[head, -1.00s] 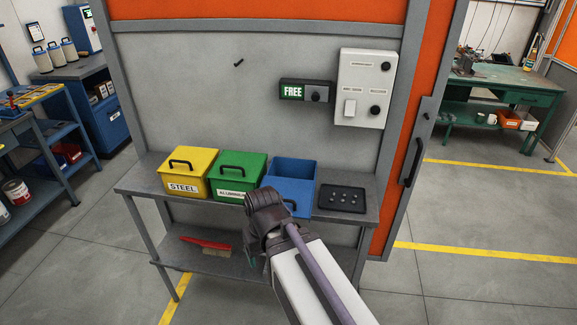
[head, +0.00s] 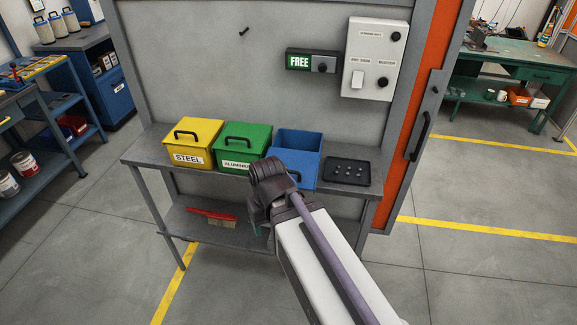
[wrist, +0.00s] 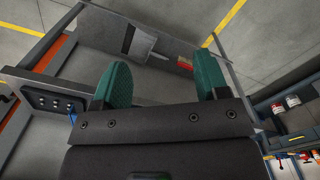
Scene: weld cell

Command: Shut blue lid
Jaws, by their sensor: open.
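The blue bin (head: 297,142) stands open on the grey bench, between the green bin and a black tray. My arm covers part of its front. A dark curved handle shows low on its blue front, beside my wrist; I cannot make out the whole lid. My gripper is in front of the bench, just below and left of the blue bin in the head view, mostly hidden by my wrist. In the wrist view its two green fingers (wrist: 160,68) are spread apart with nothing between them. A small blue patch shows at left there.
The shut yellow bin (head: 193,142) and green bin (head: 241,146) stand left of the blue one. The black tray (head: 347,171) with small parts lies to its right. A red brush (head: 211,216) lies on the lower shelf. Control boxes (head: 374,60) hang on the wall.

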